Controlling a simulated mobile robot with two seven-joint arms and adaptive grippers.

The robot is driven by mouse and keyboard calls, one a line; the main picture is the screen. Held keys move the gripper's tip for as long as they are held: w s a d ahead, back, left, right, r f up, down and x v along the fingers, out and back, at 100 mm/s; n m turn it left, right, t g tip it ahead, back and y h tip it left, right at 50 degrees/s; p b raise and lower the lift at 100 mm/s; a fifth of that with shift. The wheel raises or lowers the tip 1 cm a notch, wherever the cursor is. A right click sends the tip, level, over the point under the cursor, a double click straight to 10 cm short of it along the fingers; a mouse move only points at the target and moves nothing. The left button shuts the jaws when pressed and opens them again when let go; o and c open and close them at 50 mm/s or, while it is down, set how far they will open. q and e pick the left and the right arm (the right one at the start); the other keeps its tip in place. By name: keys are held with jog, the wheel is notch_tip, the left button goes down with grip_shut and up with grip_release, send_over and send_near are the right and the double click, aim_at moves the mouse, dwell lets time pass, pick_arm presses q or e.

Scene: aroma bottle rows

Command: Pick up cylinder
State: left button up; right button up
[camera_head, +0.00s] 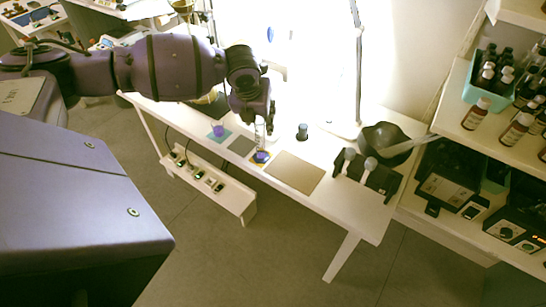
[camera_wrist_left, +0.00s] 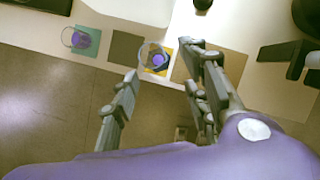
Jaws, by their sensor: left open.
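A clear glass cylinder (camera_head: 260,143) with purple in its base stands on a yellow mat on the white table. In the left wrist view, the cylinder (camera_wrist_left: 154,57) is just beyond the gap between my fingertips. A second clear vessel with purple in it (camera_head: 218,131) is on a teal mat to the left; it also shows in the left wrist view (camera_wrist_left: 82,39). My left gripper (camera_head: 259,124) is open, pointing down over the first cylinder, and its fingers (camera_wrist_left: 160,82) look empty. Whether a finger touches the glass is unclear. My right gripper is out of view.
A dark square mat (camera_head: 241,146) lies between the vessels, and a bare tan mat (camera_head: 295,172) lies right of them. A small dark bottle (camera_head: 302,131) stands behind. A dark bowl (camera_head: 384,141) and a black rack (camera_head: 368,175) are at the right.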

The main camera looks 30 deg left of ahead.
aim_at(259, 126)
pick_arm(q)
jog(key=x, duration=0.2)
jog(key=a+x, duration=0.1)
jog(key=x, duration=0.3)
jog(key=shift+w+a+f, duration=0.15)
jog(key=shift+w+a, duration=0.1)
jog(key=shift+w, duration=0.2)
grip_shut()
